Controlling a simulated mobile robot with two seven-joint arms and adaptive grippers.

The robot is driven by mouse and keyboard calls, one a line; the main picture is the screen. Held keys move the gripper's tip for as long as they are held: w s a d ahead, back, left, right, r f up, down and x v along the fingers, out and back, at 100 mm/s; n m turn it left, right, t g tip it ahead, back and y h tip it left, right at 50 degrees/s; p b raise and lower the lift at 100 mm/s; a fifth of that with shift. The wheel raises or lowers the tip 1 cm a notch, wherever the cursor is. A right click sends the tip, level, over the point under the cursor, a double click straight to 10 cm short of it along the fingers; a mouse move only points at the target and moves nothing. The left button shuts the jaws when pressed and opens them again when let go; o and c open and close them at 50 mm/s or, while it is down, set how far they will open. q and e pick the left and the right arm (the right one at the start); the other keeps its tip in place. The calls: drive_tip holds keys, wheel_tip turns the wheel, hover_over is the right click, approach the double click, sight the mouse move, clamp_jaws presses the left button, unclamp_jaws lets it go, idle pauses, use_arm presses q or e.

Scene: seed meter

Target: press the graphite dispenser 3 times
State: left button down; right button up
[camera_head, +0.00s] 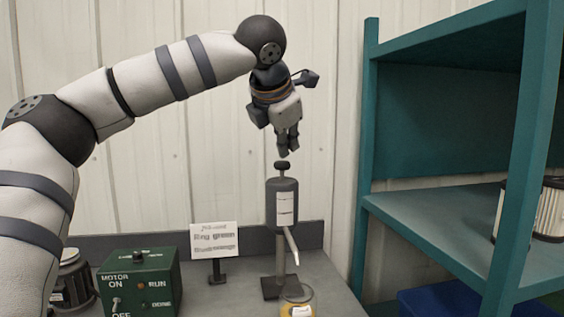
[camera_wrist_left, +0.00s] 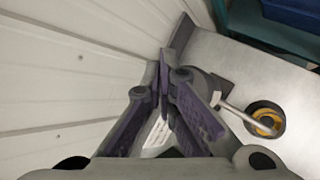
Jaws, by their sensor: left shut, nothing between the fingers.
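The graphite dispenser (camera_head: 282,206) is a dark grey cylinder with a white label on a post with a flat foot. It has a black knob (camera_head: 282,166) on top and a pale spout slanting down to the right. My left gripper (camera_head: 288,152) points down, shut and empty, just above the knob, with a small gap that is hard to judge. In the left wrist view the shut fingers (camera_wrist_left: 172,85) cover most of the dispenser, and its spout (camera_wrist_left: 242,115) shows to their right. My right gripper is in neither view.
A yellow round thing (camera_head: 297,311) stands below the spout. A sign (camera_head: 214,239) and a green motor box (camera_head: 140,280) stand on the bench to the left. A teal shelf (camera_head: 440,215) rises at the right. A panelled wall is behind.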

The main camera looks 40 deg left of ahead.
sight(284, 162)
use_arm(q)
drive_tip(key=shift+f, duration=1.1)
idle(1.0)
drive_tip(key=shift+r, duration=1.45)
drive_tip(key=shift+r, duration=2.5)
drive_tip(key=r+m, duration=0.1)
drive_tip(key=m, duration=0.4)
drive_tip(key=a+r+m, duration=0.1)
drive_tip(key=m, duration=0.5)
drive_tip(key=r+m, duration=0.2)
drive_tip(key=m, duration=0.3)
drive_tip(key=shift+s+a+m+y, duration=0.2)
drive_tip(key=shift+s+m+y, duration=0.2)
